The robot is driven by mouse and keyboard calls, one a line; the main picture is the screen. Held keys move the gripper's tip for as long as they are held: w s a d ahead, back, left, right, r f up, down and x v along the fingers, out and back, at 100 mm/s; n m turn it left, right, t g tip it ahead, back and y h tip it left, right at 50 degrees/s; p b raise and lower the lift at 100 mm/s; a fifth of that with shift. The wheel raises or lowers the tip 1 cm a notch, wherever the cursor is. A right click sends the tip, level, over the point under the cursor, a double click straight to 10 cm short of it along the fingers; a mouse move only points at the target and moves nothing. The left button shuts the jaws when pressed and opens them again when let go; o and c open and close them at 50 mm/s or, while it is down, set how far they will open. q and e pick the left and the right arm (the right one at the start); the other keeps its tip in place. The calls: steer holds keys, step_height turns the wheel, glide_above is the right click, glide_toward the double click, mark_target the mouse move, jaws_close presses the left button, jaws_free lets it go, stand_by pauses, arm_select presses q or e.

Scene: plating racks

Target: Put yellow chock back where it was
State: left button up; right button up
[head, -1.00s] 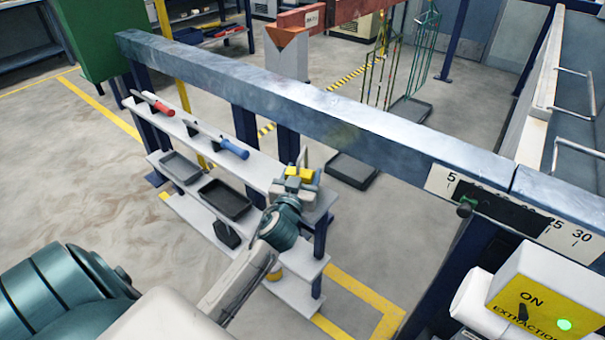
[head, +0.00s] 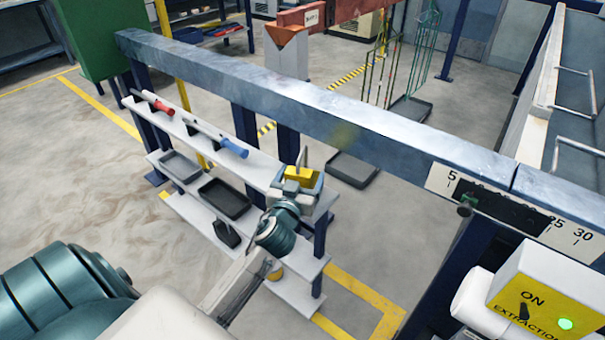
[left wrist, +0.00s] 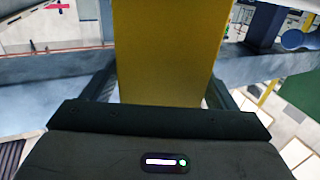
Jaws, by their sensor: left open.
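The yellow chock (head: 301,176) is at the right end of the top shelf in the head view, partly hidden by my left gripper (head: 297,186). Whether it rests on the shelf is hard to tell. In the left wrist view the chock (left wrist: 168,45) is a large yellow block standing between the two dark fingers of my left gripper (left wrist: 165,90). The gripper is open around it. The chock's far end is out of the picture. My right gripper is not in view.
The top shelf (head: 205,137) also bears a red-handled tool (head: 158,106) and a blue-handled tool (head: 233,149). Dark trays (head: 224,198) lie on the shelf below. A thick grey beam (head: 300,105) runs just behind the shelves. A yellow extraction box (head: 535,290) stands at the right.

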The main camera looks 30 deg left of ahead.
arm_select(q)
steer(key=b+v, duration=0.2)
steer(key=v, duration=0.8)
steer(key=s+f+m+g+h, duration=0.1)
steer(key=s+f+g, duration=0.15)
steer(key=f, duration=0.75)
steer(key=s+f+g, duration=0.2)
steer(key=f+g, duration=0.1)
steer(key=f, duration=0.7)
steer(key=s+f+m+g+h, duration=0.1)
steer(key=s+f+g, duration=0.15)
steer(key=f, duration=0.75)
steer(key=s+d+f+m+g+h, duration=0.2)
steer(key=s+f+g, duration=0.5)
steer(key=s+f, duration=0.9)
steer(key=shift+s+d+f+h, duration=0.2)
steer(key=shift+d+f+h, duration=0.2)
steer(key=shift+d+f, duration=0.25)
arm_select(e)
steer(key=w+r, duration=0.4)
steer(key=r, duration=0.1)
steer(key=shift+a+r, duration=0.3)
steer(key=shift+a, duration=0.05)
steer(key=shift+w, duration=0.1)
